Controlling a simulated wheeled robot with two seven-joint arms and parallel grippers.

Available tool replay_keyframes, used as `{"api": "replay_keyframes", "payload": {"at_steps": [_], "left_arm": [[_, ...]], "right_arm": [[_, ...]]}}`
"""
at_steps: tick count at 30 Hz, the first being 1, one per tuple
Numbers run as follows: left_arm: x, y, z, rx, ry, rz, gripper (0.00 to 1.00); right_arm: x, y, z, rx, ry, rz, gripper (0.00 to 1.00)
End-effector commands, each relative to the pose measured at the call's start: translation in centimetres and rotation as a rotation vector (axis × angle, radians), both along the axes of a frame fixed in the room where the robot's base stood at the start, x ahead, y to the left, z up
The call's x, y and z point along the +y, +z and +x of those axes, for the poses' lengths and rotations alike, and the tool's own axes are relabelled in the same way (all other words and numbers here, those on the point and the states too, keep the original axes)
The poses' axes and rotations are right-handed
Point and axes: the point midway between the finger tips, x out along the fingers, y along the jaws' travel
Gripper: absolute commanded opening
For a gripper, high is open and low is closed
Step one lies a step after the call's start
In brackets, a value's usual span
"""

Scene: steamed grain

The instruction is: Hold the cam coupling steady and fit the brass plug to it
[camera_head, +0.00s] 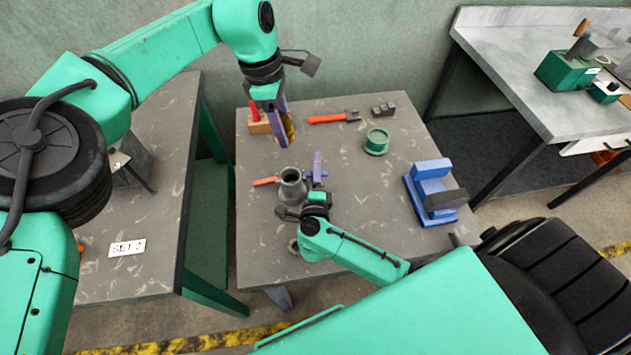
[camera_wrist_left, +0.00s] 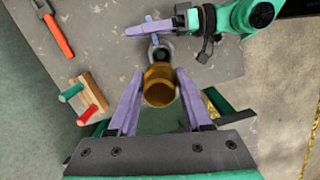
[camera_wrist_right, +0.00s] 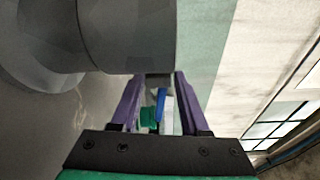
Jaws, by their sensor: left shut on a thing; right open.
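The grey cam coupling (camera_head: 291,187) stands on the table with its round mouth facing up and a red-orange lever arm (camera_head: 265,181) out to the left. It also shows in the left wrist view (camera_wrist_left: 158,52), and large and close in the right wrist view (camera_wrist_right: 125,35). My left gripper (camera_head: 284,122) is shut on the brass plug (camera_wrist_left: 160,86), holding it in the air behind and above the coupling, apart from it. My right gripper (camera_head: 317,166) is open beside the coupling's right side. Its fingers (camera_wrist_right: 158,85) show no grip on it; one finger is hidden in the head view.
Behind lie a wooden block with red and green pegs (camera_wrist_left: 88,97), a red-handled tool (camera_head: 330,118) and a small dark block (camera_head: 383,109). A green ring-shaped part (camera_head: 376,142) and a blue fixture (camera_head: 432,190) stand to the right. The table between them is clear.

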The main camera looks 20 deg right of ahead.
Motion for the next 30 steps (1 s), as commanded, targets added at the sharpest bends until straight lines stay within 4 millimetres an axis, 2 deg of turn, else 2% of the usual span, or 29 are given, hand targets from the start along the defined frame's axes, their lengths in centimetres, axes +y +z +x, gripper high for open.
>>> {"api": "replay_keyframes", "payload": {"at_steps": [8,12,30], "left_arm": [[-0.02,0.06,0.01,0.000,0.000,-0.001,0.00],[-0.02,0.06,0.01,0.000,0.000,-0.001,0.00],[-0.02,0.06,0.01,0.000,0.000,-0.001,0.00]], "right_arm": [[-0.21,-0.01,0.38,0.000,0.000,0.000,0.45],[-0.19,0.00,0.36,0.000,0.000,0.000,0.00],[-0.15,-0.05,0.33,0.001,0.000,0.000,0.00]]}}
